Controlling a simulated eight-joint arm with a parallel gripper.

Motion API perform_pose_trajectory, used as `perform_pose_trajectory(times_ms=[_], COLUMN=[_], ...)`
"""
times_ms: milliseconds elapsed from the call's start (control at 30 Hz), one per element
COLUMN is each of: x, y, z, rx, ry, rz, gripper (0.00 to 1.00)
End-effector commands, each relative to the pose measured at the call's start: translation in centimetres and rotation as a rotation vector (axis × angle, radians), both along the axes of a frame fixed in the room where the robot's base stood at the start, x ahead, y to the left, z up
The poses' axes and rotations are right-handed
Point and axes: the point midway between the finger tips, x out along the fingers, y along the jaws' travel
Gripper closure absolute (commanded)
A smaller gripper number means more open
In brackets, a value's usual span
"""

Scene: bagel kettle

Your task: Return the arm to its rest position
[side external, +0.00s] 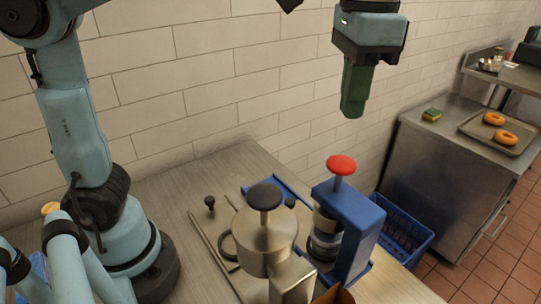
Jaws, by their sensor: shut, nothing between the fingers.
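My gripper (354,92) hangs high at the upper middle right, in front of the tiled wall. Its green fingers point down and are shut with nothing between them. It is well above the table (190,179) and touches nothing. The upper part of my arm leading to it is mostly out of the picture.
Below stand a metal kettle (268,238) with a black knob and a blue device (352,226) with a red knob. A blue basket (404,236) is at the table's right. A steel counter (440,170) holds a tray with two bagels (505,138) and a sponge (432,114).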

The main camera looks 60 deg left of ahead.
Motion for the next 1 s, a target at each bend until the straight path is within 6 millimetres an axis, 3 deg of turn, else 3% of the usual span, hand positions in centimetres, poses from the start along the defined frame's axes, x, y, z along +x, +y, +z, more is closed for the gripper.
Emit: perform_pose_trajectory(times_ms=[267,433,567,800,1000], x=[0.0,0.2,0.2,-1.1,-2.8], y=[0.1,2.0,5.2,11.3,14.8], z=[-0.1,-1.4,-4.1,-10.5,-15.0], rx=[-0.001,-0.028,-0.069,-0.131,-0.155], ry=[-0.003,-0.060,-0.165,-0.390,-0.541], rz=[0.003,0.061,0.158,0.348,0.463], gripper=[1.00,1.00,1.00,1.00,1.00])
